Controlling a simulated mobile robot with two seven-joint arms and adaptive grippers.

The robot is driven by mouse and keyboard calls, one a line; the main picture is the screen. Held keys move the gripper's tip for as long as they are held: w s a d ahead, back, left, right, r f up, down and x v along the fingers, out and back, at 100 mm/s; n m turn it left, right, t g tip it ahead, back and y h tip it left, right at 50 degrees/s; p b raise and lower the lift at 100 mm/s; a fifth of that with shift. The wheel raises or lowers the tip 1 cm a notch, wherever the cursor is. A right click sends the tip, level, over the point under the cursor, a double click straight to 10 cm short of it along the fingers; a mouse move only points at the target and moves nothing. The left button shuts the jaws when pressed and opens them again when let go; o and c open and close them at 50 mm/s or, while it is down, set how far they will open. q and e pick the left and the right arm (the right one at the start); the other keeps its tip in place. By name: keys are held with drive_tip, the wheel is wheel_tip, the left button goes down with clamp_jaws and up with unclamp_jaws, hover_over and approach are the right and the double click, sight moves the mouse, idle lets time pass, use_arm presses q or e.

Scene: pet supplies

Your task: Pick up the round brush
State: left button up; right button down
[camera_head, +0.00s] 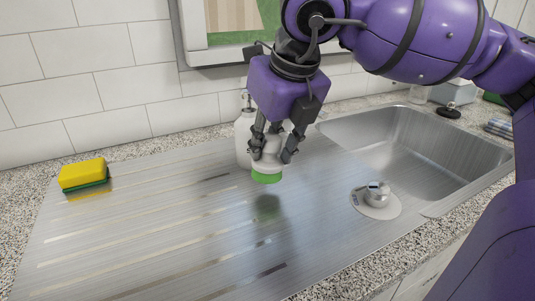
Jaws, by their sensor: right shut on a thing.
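The round brush (267,177) has a white upper part and a green underside. My right gripper (268,152) reaches down over it and is shut on its white upper part. The brush is held a little above the steel drainboard (130,235), with a dark reflection below it. The gripper's fingers hide part of the brush's top. My left gripper is not in view.
A white pump bottle (243,138) stands just behind the gripper. A yellow and green sponge (83,175) lies at the far left. A sink basin (420,145) is on the right, with a round metal piece (376,195) before it. The drainboard's front left is clear.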

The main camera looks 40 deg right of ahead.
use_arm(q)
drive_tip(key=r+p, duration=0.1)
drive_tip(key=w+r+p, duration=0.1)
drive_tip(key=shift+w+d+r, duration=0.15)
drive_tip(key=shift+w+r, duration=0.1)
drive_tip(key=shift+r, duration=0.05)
use_arm(e)
drive_tip(key=s+r, duration=0.9)
drive_tip(key=s, duration=0.4)
drive_tip(key=shift+s, duration=0.2)
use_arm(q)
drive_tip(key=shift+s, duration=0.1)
